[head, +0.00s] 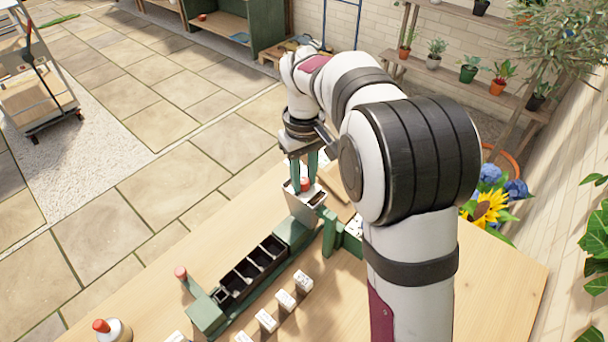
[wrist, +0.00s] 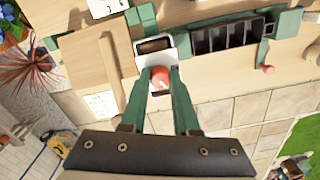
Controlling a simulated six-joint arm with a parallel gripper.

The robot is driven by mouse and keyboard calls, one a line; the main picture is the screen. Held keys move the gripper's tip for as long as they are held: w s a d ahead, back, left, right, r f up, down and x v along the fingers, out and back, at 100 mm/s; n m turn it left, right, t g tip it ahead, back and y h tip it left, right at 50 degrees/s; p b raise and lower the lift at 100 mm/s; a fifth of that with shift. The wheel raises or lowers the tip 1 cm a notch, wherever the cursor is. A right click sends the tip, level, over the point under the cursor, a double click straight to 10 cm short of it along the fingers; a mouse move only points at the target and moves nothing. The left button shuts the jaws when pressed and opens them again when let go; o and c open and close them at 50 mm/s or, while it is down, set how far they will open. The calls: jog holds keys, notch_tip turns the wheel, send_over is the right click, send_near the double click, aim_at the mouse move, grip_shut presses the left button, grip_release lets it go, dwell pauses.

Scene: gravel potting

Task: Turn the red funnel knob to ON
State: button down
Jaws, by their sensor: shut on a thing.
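The red funnel knob (head: 306,185) sits on the front of a pale funnel box (head: 301,208) on the wooden table. In the wrist view, the red knob (wrist: 160,76) shows between my green fingertips, beside the funnel's white rim (wrist: 170,54) and dark brown opening. My gripper (head: 304,178) points down at the knob and is shut on it; it also shows in the wrist view (wrist: 161,80). The fingers partly hide the knob's sides. I cannot read any ON mark or tell the knob's turn angle.
A green rail holds a row of black cups (head: 250,266) left of the funnel. Several white labelled blocks (head: 285,300) line the front. A red-capped white bottle (head: 112,330) stands at lower left. The right table end is bare.

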aim_at(304, 180)
jog(key=n, duration=1.2)
jog(key=shift+n, duration=0.3)
dwell(0.3)
jog(key=c, duration=0.6)
grip_release()
jog(key=shift+c, duration=0.2)
notch_tip(304, 180, up, 16)
jog(key=shift+f, duration=0.1)
